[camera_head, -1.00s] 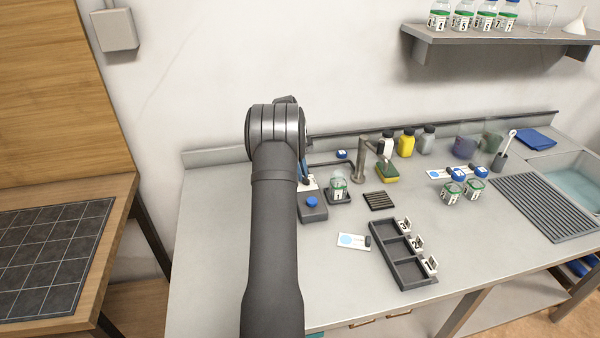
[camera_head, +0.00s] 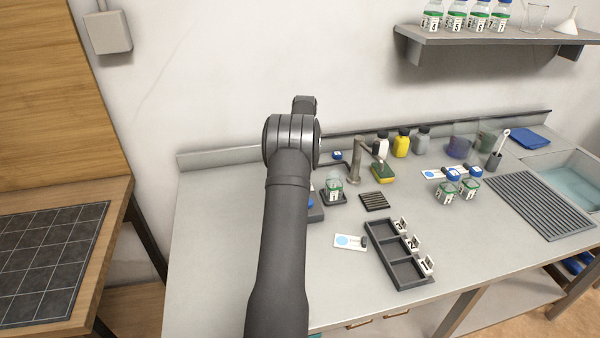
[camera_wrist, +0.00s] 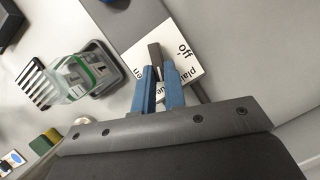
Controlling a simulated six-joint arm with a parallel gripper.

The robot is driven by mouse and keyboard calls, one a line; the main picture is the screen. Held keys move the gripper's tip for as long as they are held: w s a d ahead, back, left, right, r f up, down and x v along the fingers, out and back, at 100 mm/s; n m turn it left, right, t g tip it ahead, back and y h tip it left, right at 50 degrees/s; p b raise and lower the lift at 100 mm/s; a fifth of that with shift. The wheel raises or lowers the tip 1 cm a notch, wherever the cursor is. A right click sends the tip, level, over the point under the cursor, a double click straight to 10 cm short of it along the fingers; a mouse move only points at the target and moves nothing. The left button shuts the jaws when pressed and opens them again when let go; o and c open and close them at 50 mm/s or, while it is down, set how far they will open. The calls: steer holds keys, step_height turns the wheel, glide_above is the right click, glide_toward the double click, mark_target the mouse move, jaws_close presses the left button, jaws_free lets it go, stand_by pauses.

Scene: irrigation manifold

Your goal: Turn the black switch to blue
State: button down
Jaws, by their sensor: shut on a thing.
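In the wrist view the two blue fingers of my gripper (camera_wrist: 158,92) are shut on a dark lever (camera_wrist: 154,56). Another card with a blue disc (camera_head: 431,174) lies at the back right.
A green-banded jar (camera_head: 334,189) stands on a dark tray beside my arm, also in the wrist view (camera_wrist: 88,76). A tap (camera_head: 355,165), a sponge (camera_head: 383,172), bottles and a black compartment rack (camera_head: 376,252) stand to the right. The counter's front left is clear.

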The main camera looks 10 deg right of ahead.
steer(key=shift+r+m, duration=0.1)
steer(key=shift+m, duration=0.3)
steer(key=c, duration=1.5)
jaws_free()
steer(key=shift+v, duration=3.7)
steer(key=shift+s+d, duration=0.1)
steer(key=shift+d, duration=0.05)
steer(key=x, duration=0.7)
steer(key=shift+f, duration=0.3)
